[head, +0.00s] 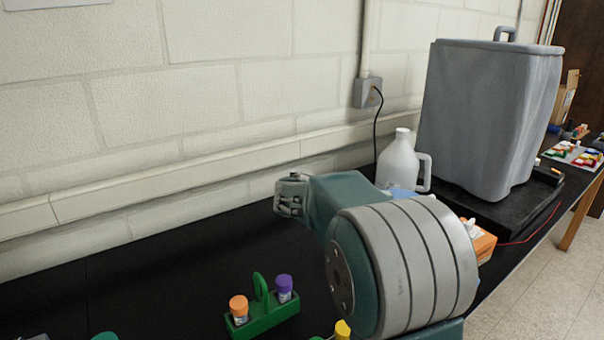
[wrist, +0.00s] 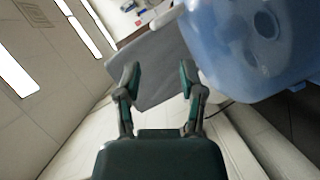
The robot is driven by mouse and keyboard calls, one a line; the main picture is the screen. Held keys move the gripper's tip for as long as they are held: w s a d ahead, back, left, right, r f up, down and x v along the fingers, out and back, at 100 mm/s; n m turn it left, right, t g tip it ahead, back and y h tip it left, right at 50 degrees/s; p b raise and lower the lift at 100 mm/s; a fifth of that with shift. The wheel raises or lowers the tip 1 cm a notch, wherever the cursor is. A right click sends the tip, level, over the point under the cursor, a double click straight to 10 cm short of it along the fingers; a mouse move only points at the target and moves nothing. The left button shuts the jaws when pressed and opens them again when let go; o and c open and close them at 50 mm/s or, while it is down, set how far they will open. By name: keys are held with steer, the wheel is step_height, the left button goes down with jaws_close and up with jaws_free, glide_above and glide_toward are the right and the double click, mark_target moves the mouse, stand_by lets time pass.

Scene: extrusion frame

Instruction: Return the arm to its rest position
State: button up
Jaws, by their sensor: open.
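My gripper (wrist: 158,78) is open and empty in the wrist view, its two fingers apart on either side of the picture's middle. In the head view my arm, with a large teal and grey joint, fills the lower right and stands above the black table. A small jointed grey part of it shows against the wall at the left end of the teal link. From that view I cannot tell the fingers' opening. The arm hides part of the table behind it.
A green rack (head: 262,315) with an orange-capped and a purple-capped vial stands left of my arm. A white jug (head: 398,160) and a large grey container (head: 485,110) stand behind it. A translucent blue object (wrist: 245,45) is close on the wrist view's right. The left table is mostly clear.

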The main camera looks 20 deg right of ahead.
steer(key=s+a+f+n+t+y, duration=0.3)
steer(key=s+a+y, duration=0.4)
steer(key=s+a, duration=0.3)
steer(key=s+a+f+n+t+y, duration=0.3)
steer(key=s+a+y, duration=0.5)
steer(key=s+a, duration=0.3)
steer(key=a+f+t, duration=0.1)
steer(key=a+t, duration=0.1)
steer(key=a, duration=0.1)
steer(key=shift+a+n+y, duration=0.2)
steer(key=shift+n+y, duration=0.1)
steer(key=shift+n, duration=0.1)
